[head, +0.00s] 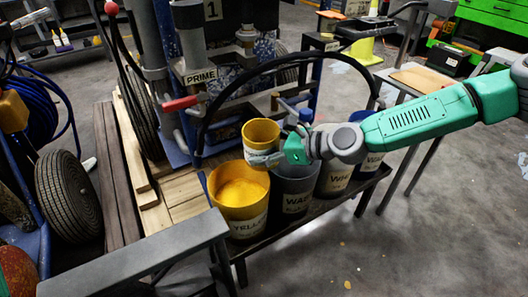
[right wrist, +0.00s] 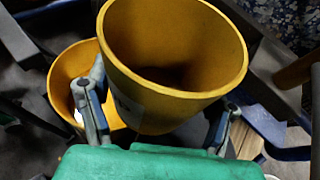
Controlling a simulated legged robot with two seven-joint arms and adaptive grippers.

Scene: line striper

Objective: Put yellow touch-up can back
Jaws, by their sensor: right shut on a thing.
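The yellow touch-up can (head: 259,147) is a small open can with a pale label. My right gripper (head: 284,156) is shut on its side and holds it upright. The can looks raised above the large yellow bucket (head: 240,224), which is labelled yellow and shows yellow paint inside. In the right wrist view the can (right wrist: 160,106) fills the middle between the two fingers of my gripper (right wrist: 157,108), and its inside looks dark. The yellow bucket (right wrist: 66,76) shows behind it at left. My left gripper is not in view.
Grey (head: 296,200) and white (head: 334,178) buckets and a blue one (head: 369,163) line the dark low bench right of the yellow bucket. A black hose (head: 262,66) arches behind the can. The machine with the prime label (head: 201,77) stands at back left. Floor at right front is clear.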

